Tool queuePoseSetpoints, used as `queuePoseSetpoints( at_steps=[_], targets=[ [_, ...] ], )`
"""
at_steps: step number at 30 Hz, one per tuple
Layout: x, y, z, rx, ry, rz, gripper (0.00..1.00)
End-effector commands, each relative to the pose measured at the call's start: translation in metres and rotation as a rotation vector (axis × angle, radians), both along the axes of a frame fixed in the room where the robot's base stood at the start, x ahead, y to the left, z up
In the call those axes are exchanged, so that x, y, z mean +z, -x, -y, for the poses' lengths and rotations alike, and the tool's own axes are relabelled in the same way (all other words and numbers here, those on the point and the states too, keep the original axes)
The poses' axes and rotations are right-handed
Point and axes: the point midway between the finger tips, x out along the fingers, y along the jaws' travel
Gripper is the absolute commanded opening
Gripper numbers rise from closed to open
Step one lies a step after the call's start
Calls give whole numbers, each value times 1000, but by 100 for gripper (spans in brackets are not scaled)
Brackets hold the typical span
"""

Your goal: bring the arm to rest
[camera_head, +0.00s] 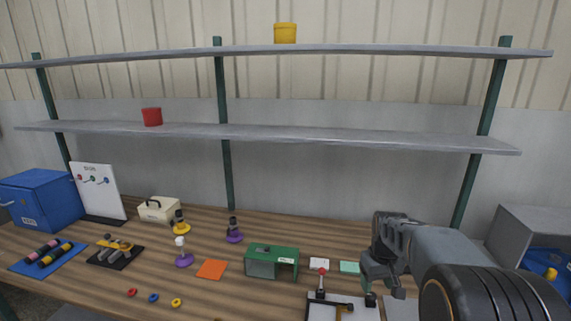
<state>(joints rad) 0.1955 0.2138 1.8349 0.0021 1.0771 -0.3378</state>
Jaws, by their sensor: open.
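My gripper (379,288) is at the right of the view, at the end of my grey arm, which reaches in from the lower right. It is open and points down above the bench. A small dark upright piece shows right by the fingertips; I cannot tell whether they touch it. A white board (318,313) with a red-topped lever (322,284) lies just left of and below the gripper. My arm hides part of the bench behind it.
The wooden bench (215,290) carries a green box (272,262), an orange square (212,269), purple-based stands (184,258) and a blue cabinet (40,198). A grey bin (530,235) stands right of my arm. Two shelves (300,137) run above.

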Motion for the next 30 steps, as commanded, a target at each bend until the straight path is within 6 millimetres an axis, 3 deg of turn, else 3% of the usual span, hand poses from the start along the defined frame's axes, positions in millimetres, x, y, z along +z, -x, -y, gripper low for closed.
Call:
queuePoseSetpoints(
  at_steps=[6,9,13,18,23,30],
  targets=[
    [13,85,-43,-175,-2,95,57],
    [15,119,-58,-207,-9,143,57],
    [17,151,-71,-192,-18,196,57],
    [25,169,-80,-154,-24,255,57],
    [36,170,-83,-136,-29,298,57],
    [37,170,-85,-129,-30,300,57]
  ],
)
